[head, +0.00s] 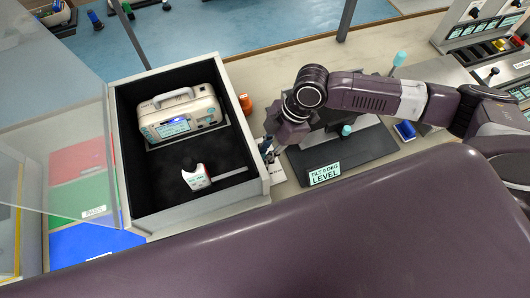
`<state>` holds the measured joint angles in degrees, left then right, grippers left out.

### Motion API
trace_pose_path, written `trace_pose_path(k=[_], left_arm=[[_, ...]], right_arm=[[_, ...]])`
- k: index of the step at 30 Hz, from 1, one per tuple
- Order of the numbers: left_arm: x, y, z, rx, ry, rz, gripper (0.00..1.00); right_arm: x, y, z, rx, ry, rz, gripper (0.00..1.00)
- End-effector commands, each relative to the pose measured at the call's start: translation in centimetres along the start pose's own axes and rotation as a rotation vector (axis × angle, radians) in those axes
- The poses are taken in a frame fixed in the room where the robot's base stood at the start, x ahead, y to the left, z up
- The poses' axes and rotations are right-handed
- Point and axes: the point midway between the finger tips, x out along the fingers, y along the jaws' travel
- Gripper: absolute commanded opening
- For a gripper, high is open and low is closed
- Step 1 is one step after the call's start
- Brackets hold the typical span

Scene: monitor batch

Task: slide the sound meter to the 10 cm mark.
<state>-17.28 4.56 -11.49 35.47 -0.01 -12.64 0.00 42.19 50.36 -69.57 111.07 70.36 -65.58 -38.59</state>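My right gripper (268,151) points down just outside the box's right wall, apart from the meter. Its fingers are small and partly hidden by the arm, so I cannot tell if they are open. My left gripper is not in view.
A cream monitor (180,116) with a handle stands at the back of the box (258,190). A clear panel is at left, over red, green and blue areas. An orange object (246,103) stands right of the box. A dark tilt plate (350,158) lies right of my gripper.

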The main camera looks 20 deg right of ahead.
Motion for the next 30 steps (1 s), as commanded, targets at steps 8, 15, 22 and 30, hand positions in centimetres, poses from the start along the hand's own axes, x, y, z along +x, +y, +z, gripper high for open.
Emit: trace_pose_path(k=[8, 15, 22, 30], left_arm=[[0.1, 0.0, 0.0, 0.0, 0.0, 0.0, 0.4], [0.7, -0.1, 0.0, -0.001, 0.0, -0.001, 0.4], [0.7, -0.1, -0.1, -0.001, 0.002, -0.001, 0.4], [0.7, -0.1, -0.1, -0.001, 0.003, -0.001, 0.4]], right_arm=[[-0.1, 2.9, -0.1, 0.002, 0.0, 0.005, 0.0], [-0.1, 6.9, 0.0, 0.001, 0.0, 0.006, 0.0], [-0.1, 7.7, -0.1, 0.0, 0.001, 0.002, 0.0], [-0.1, 7.6, -0.1, 0.0, 0.002, 0.003, 0.24]])
